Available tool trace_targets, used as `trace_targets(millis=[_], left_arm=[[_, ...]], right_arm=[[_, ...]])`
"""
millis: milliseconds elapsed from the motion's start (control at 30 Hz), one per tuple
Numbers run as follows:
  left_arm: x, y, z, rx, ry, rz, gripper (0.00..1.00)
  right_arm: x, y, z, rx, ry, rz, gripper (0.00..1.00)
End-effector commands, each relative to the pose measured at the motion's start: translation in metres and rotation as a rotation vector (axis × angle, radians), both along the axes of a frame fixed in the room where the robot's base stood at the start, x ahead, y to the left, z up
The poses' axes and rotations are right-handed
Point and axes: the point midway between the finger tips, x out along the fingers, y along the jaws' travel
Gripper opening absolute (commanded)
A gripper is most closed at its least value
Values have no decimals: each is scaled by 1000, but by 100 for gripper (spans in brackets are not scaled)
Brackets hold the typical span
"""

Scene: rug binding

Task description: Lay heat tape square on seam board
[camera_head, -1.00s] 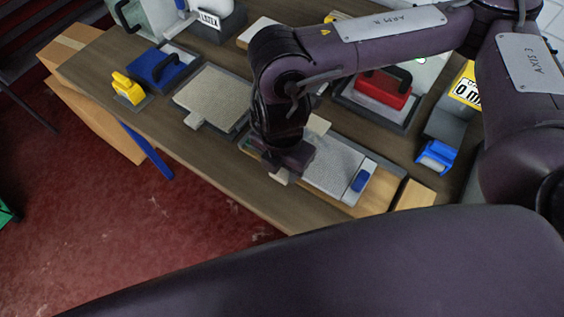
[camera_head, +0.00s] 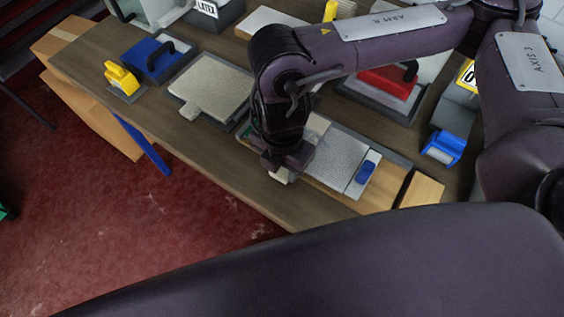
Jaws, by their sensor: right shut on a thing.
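My right gripper (camera_head: 285,165) reaches down over the near side of the light wooden seam board (camera_head: 378,197). It is shut on a pale piece (camera_head: 283,178), which I take to be the heat tape. Part of this piece shows below the jaws and another pale part shows beyond the wrist. The wrist hides the middle, so I cannot tell whether it touches the board or lies square. A grey textured sheet (camera_head: 338,155) with a blue block (camera_head: 367,172) lies on the board just right of the gripper. My left gripper is not in view.
A beige square with a tab (camera_head: 217,84) lies left of my right arm. A blue-handled block (camera_head: 155,58), a yellow tool (camera_head: 121,78), a red-handled block (camera_head: 388,80) and a blue-fronted holder (camera_head: 443,148) stand around. The table's front strip (camera_head: 200,155) is clear.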

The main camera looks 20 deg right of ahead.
Motion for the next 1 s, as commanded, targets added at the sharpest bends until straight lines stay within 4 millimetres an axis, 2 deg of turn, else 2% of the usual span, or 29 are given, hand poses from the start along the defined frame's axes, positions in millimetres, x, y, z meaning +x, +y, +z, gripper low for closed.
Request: trace_targets(millis=[367,400,600,867,1000], left_arm=[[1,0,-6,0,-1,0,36],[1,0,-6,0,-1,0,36],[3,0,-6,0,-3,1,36],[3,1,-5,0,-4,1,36],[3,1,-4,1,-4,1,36]], right_arm=[[0,0,-9,0,0,0,17],[0,0,-9,0,0,0,40],[0,0,-8,0,0,0,65],[0,0,-7,1,-1,0,65],[1,0,5,1,-4,2,65]])
